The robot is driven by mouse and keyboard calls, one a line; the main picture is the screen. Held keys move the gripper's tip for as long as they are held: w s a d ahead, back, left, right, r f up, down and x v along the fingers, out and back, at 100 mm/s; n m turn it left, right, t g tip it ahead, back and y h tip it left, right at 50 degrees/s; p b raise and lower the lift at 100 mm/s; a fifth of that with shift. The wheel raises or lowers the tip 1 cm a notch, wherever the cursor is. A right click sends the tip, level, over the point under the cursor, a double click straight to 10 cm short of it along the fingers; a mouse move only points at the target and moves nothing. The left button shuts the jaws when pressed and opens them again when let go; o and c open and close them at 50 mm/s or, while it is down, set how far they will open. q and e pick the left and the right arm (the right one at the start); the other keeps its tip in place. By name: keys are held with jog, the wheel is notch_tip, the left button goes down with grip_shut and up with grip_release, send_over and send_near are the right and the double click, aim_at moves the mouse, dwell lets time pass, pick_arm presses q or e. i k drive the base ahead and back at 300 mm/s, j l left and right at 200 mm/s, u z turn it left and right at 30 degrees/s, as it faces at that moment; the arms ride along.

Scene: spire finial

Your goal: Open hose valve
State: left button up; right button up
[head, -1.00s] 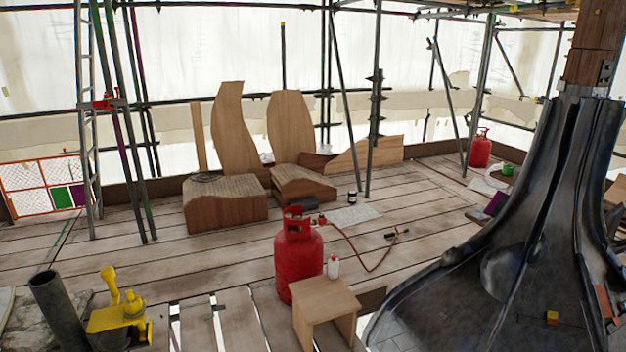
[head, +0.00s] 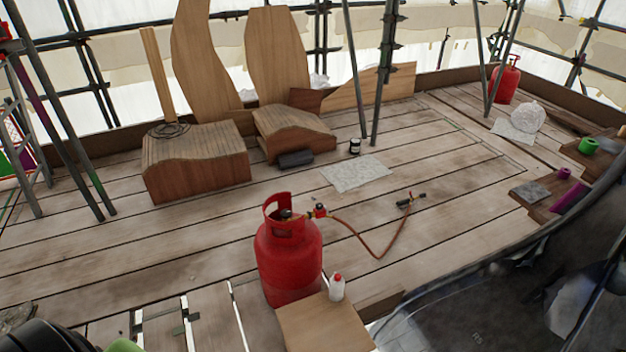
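A red gas cylinder (head: 289,252) stands upright on the plank floor in the head view. An orange-brown hose (head: 372,252) runs from the regulator to the right and curves up to a dark torch-like end (head: 409,201) on the planks.
The dark lead-covered spire (head: 480,300) fills the lower right. Wooden blocks (head: 195,165) stand behind. Planks left of the cylinder are mostly clear.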

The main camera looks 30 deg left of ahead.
aim_at(284, 213)
jog(key=i+j+z, duration=0.1)
jog(key=j+z, duration=0.15)
jog(key=j, duration=0.5)
jog(key=j+z, duration=0.25)
jog(key=j, duration=0.5)
jog(key=j+z, duration=0.25)
jog(key=j, duration=0.55)
jog(key=k+j+z, duration=0.1)
jog(key=j+z, duration=0.15)
jog(key=j, duration=0.5)
